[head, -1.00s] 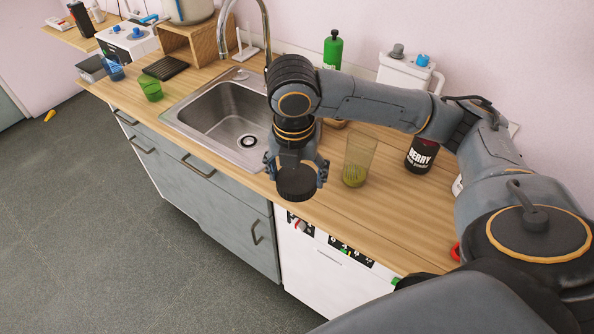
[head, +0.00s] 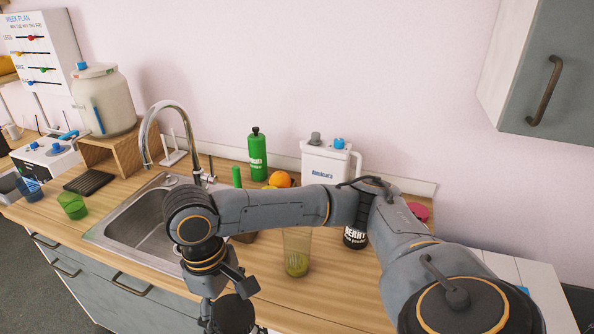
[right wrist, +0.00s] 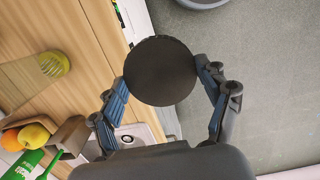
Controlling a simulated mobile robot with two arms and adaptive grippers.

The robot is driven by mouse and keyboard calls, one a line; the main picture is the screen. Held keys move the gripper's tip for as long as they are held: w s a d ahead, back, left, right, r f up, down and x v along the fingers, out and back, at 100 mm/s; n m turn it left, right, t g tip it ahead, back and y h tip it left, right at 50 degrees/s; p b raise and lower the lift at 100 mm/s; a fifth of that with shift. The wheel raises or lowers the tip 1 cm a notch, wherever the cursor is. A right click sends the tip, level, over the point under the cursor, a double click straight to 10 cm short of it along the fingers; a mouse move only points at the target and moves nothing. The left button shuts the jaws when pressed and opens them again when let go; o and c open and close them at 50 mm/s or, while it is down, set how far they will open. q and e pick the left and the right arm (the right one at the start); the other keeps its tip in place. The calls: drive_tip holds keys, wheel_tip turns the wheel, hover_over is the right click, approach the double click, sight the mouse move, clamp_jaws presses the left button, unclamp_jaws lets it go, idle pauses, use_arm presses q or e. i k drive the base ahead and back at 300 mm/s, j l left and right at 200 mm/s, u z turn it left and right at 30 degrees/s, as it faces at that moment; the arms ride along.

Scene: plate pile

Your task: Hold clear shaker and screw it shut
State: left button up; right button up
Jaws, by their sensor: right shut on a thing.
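The clear shaker (head: 297,250) stands upright and open on the wooden counter, with yellow-green contents at its bottom. It also shows in the right wrist view (right wrist: 38,75). My right gripper (head: 225,300) is in front of the sink, left of the shaker and apart from it. In the right wrist view its fingers (right wrist: 160,85) are shut on a round black lid (right wrist: 160,70). The lid also shows at the bottom of the head view (head: 232,316), in front of the counter's edge. My left gripper is not in view.
The sink (head: 135,230) and its curved tap (head: 147,130) are left of my arm. A black berry container (head: 355,238) stands right of the shaker. A green bottle (head: 257,155), an orange (head: 280,179) and a white appliance (head: 328,162) are behind. A grey wall cabinet (head: 563,85) hangs at upper right.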

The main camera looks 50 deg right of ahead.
sight(297, 243)
drive_tip(key=k, duration=0.65)
drive_tip(key=z, duration=1.2)
drive_tip(key=i+l, duration=0.3)
drive_tip(key=l, duration=0.15)
drive_tip(key=i+l, duration=0.3)
drive_tip(key=l, duration=0.15)
